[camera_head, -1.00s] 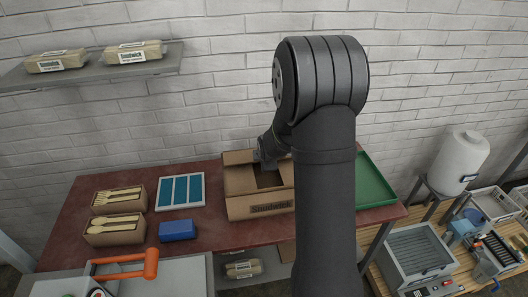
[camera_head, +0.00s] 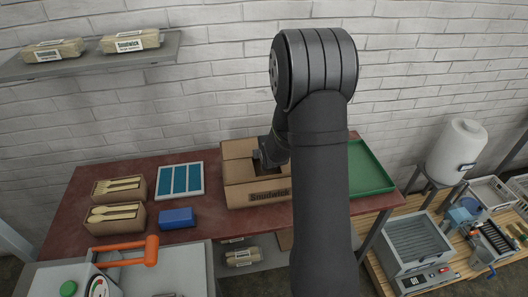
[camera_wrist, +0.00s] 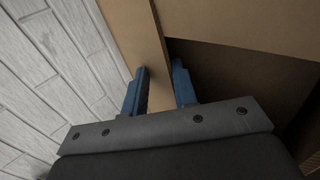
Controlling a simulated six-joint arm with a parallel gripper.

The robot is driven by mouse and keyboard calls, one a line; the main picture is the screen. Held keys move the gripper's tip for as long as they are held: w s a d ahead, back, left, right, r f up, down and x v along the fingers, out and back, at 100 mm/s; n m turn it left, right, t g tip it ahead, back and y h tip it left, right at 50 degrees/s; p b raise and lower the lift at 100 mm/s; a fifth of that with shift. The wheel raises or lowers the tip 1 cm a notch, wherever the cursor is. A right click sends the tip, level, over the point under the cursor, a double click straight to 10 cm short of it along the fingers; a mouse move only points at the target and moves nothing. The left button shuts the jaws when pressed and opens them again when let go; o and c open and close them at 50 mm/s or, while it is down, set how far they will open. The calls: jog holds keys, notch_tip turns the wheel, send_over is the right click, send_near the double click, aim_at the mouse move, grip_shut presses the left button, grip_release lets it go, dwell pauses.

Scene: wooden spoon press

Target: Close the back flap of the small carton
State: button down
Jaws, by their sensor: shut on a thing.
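The small carton (camera_head: 257,193) is brown cardboard with a printed label on its front. It stands on the red-brown table, partly behind my arm in the head view. My gripper (camera_head: 268,160) is at the carton's back, over its opening. In the wrist view, the blue fingers of my gripper (camera_wrist: 158,80) lie on either side of a cardboard panel (camera_wrist: 155,60), shut on it. It looks like the back flap, raised beside the dark opening. In the head view the fingertips and most of that flap are hidden by the wrist.
A green tray (camera_head: 368,172) lies right of the carton, behind my arm. A blue-and-white panel (camera_head: 180,181), a blue block (camera_head: 177,218) and two boxes of wooden cutlery (camera_head: 115,219) stand to the left. The brick wall (camera_head: 200,110) rises close behind the table.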

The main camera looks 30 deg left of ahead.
jog(key=shift+s+d+f, duration=0.1)
jog(key=shift+s+f, duration=0.15)
jog(key=shift+f, duration=0.65)
jog(key=c, duration=1.5)
grip_release()
jog(key=shift+o, duration=0.9)
jog(key=shift+w+f, duration=0.1)
jog(key=shift+f, duration=0.15)
jog(key=r+v, duration=0.1)
jog(key=v, duration=0.6)
jog(key=shift+r, duration=0.3)
jog(key=shift+w, duration=0.15)
jog(key=shift+x, duration=2.9)
